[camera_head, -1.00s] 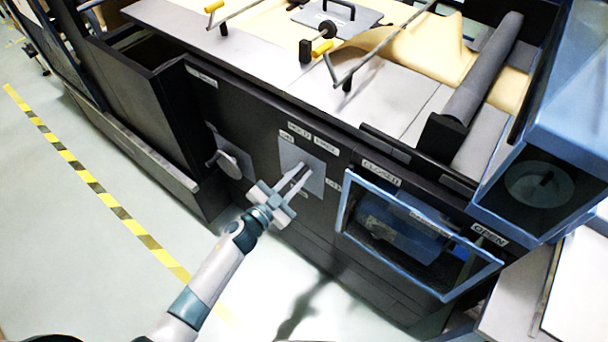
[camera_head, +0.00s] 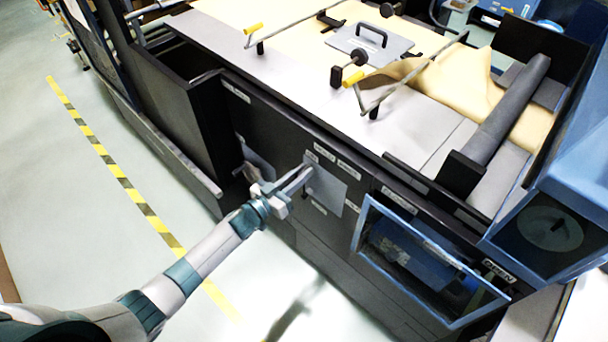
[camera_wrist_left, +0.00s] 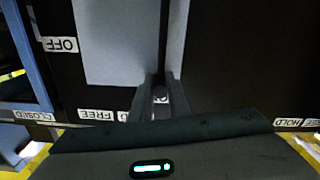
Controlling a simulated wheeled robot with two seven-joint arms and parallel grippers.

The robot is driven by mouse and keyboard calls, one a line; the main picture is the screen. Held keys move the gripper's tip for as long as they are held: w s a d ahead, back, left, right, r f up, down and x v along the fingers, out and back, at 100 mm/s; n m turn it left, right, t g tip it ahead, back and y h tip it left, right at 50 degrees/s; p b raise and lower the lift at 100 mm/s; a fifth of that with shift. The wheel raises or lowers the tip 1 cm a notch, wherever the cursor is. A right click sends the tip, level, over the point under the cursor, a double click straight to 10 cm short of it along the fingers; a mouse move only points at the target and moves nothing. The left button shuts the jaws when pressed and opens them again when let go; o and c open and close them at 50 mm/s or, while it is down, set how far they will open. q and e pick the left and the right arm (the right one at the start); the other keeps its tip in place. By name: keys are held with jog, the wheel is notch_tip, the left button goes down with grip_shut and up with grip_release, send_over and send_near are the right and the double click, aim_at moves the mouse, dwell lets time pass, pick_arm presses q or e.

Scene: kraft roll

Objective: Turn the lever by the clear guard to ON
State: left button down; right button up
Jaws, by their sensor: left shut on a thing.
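A light grey square plate (camera_head: 328,192) sits on the dark machine front, left of the blue-framed clear guard (camera_head: 372,225). My left gripper (camera_head: 308,172) reaches to the plate's upper left part, by a small white label. It hides most of the lever in the head view. In the left wrist view the lever (camera_wrist_left: 163,45) is a thin dark bar running up from between the fingers (camera_wrist_left: 155,98), which are shut on it. An OFF label (camera_wrist_left: 60,44) shows at the plate's side there. A label between the fingers is partly hidden. My right gripper is out of view.
The guard stands tilted out from the front, with a CLOSED label above it and an OPEN label (camera_head: 498,270) at its right. Another lever (camera_head: 247,172) is left of my gripper. Yellow-tipped bars (camera_head: 354,78) lie on the machine top. The floor in front is clear.

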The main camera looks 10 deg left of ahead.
pick_arm(q)
jog(key=shift+a, duration=0.15)
jog(key=c, duration=1.7)
grip_release()
jog(key=shift+b+v, duration=2.05)
jog(key=shift+v, duration=6.65)
